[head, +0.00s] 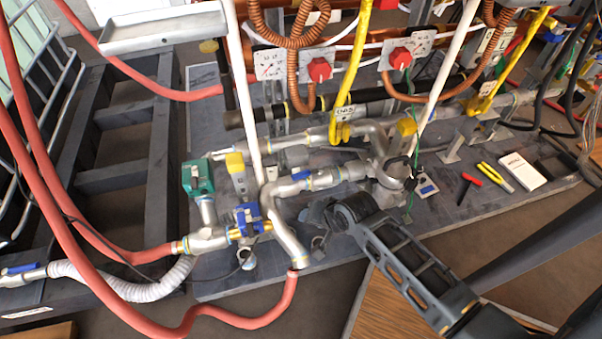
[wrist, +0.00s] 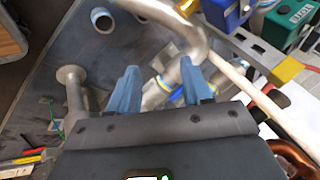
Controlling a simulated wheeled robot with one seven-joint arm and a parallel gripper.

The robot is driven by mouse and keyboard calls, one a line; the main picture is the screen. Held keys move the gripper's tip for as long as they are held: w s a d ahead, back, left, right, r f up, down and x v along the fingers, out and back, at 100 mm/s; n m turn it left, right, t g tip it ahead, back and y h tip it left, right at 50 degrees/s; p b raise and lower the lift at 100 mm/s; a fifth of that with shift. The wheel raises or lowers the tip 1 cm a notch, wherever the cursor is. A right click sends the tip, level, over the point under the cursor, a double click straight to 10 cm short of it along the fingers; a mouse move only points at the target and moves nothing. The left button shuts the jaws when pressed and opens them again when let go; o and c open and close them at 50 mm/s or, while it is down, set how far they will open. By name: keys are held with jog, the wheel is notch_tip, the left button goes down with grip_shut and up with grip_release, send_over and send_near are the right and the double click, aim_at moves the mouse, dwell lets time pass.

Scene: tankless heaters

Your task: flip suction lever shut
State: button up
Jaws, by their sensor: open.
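In the head view a small blue lever (head: 302,175) sits on a silver pipe at the middle of the pipework; I take it as the suction lever, though no label on it is readable. What looks like the same lever (wrist: 175,89) shows in the wrist view between and beyond my fingers, on a pipe with a yellow band. My gripper (wrist: 158,67) is open with nothing held. In the head view my gripper (head: 322,212) is below and right of the lever; its fingertips are hard to make out there. I cannot tell any contact.
A bent silver pipe (head: 282,222) rises close left of my gripper. A blue valve (head: 247,217), a teal box (head: 197,178) and a yellow block (head: 235,162) are further left. A white upright pipe (head: 243,90) stands behind. Red-handled pliers (head: 468,184) and a white box (head: 521,172) lie right.

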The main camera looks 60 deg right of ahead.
jog(key=w+d+f+m+g+y+b, duration=0.25)
jog(key=w+d+m, duration=0.35)
jog(key=d, duration=0.4)
jog(key=m+y+b, duration=0.2)
jog(key=m+y, duration=0.1)
jog(key=m, duration=0.2)
send_near(301, 174)
jog(key=shift+g, duration=0.25)
jog(key=shift+w+b+x, duration=0.15)
jog(key=shift+b+x, duration=0.55)
jog(key=shift+x, duration=1.3)
jog(key=shift+w+b+x, duration=0.1)
jog(key=shift+b+x, duration=0.6)
jog(key=shift+x, duration=1.25)
grip_shut()
